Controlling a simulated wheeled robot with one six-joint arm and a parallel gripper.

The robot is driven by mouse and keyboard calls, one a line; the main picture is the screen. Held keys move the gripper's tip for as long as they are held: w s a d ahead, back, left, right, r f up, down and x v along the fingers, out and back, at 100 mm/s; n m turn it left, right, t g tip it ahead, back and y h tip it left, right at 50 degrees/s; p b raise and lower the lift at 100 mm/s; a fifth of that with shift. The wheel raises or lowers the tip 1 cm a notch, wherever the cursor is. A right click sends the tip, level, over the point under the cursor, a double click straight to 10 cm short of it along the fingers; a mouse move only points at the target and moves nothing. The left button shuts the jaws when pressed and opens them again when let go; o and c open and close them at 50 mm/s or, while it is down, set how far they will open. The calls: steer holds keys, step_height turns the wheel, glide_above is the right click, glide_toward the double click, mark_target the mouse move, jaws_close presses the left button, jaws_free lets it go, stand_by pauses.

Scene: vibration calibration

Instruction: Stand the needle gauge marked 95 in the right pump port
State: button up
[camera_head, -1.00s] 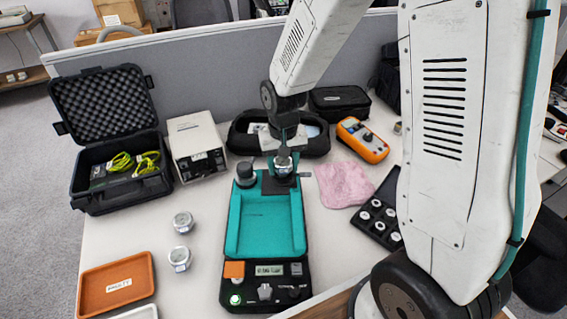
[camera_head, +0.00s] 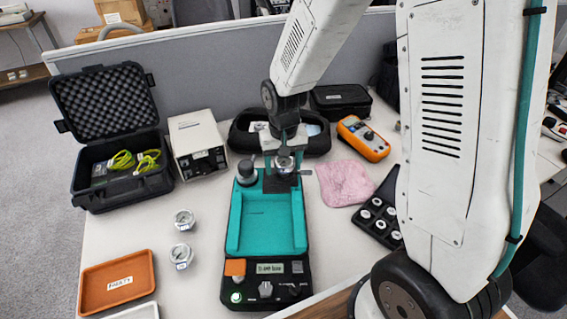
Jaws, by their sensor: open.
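A round silver gauge (camera_head: 285,163) stands at the right port at the back of the teal-and-black pump unit (camera_head: 266,248). My gripper (camera_head: 284,151) is open, directly above and around the top of this gauge, and partly hides it. Whether the fingers touch it cannot be told, and its marking is unreadable. A dark grey cylinder (camera_head: 246,172) stands at the left port. Two more round gauges lie on the table left of the pump, one farther back (camera_head: 184,218) and one nearer (camera_head: 180,257); their numbers are too small to read.
An orange labelled tray (camera_head: 117,283) is at front left. An open black case (camera_head: 112,165) and white box (camera_head: 197,146) stand behind. An orange meter (camera_head: 363,139), pink cloth (camera_head: 344,184) and black holder (camera_head: 377,215) lie right. Table around the loose gauges is clear.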

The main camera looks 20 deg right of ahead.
steer(key=shift+s+d, duration=0.1)
steer(key=shift+d, duration=0.05)
step_height(320, 180, up, 8)
steer(key=shift+f, duration=0.1)
steer(key=s+d+r, duration=0.1)
steer(key=s+r, duration=0.3)
steer(key=s, duration=0.4)
steer(key=s+d+r+n+t, duration=0.1)
steer(key=s+r, duration=0.4)
steer(key=s, duration=0.3)
steer(key=s+d+r, duration=0.1)
steer(key=s+r, duration=0.4)
steer(key=s, duration=0.3)
steer(key=shift+r+n, duration=0.15)
steer(key=shift+n, duration=0.25)
stand_by(1.2)
